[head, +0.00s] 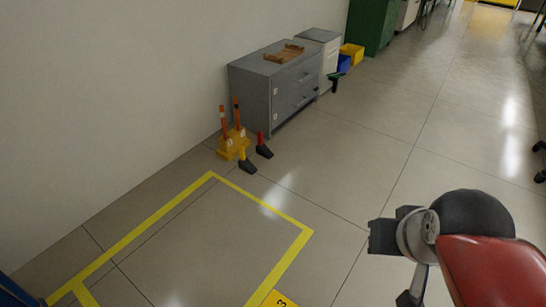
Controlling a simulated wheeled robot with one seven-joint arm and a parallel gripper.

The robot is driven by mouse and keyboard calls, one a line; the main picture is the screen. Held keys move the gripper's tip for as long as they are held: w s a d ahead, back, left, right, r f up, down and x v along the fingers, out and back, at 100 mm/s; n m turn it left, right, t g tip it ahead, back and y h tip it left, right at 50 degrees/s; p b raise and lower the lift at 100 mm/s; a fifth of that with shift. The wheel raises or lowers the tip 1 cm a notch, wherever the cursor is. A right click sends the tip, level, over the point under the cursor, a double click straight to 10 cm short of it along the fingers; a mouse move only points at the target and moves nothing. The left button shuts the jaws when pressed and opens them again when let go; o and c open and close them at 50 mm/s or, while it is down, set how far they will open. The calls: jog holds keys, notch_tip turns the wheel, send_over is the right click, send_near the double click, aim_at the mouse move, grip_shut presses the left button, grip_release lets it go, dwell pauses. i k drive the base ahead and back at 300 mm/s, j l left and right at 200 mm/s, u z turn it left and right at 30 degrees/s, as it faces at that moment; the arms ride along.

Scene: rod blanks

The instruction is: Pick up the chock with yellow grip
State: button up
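The chock with yellow grip (247,165) sits on the floor, a dark wedge with an upright yellow handle. It stands in front of a yellow block with orange posts, near the far corner of the yellow floor marking. A similar chock with red grip (264,150) is just right of it and a little farther back. A chock with green grip (333,85) appears farther off by the cabinets. My gripper (392,240) is at the lower right, well apart from the chocks. Its fingers are seen too poorly to tell whether they are open, and no held object is visible.
The yellow block (233,146) with two striped posts stands by the wall. A grey drawer cabinet (256,100) with a wooden tray (284,54) on top is behind. Yellow and blue bins are farther back. The floor in front and to the right is clear.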

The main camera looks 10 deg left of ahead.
aim_at(245, 165)
jog(key=i+j+z, duration=0.15)
jog(key=j, duration=0.15)
jog(key=i+j+z, duration=0.35)
jog(key=j, duration=0.25)
jog(key=j+z, duration=0.15)
jog(key=j, duration=0.2)
jog(key=i+j+z, duration=0.15)
jog(key=j, duration=0.2)
jog(key=i+j, duration=0.15)
jog(key=j, duration=0.4)
jog(key=i+j, duration=0.1)
jog(key=j, duration=0.5)
jog(key=i+j+z, duration=0.1)
jog(key=j, duration=0.45)
jog(key=i+j, duration=0.15)
jog(key=j, duration=0.45)
jog(key=i+j, duration=0.1)
jog(key=j, duration=0.5)
jog(key=z, duration=0.05)
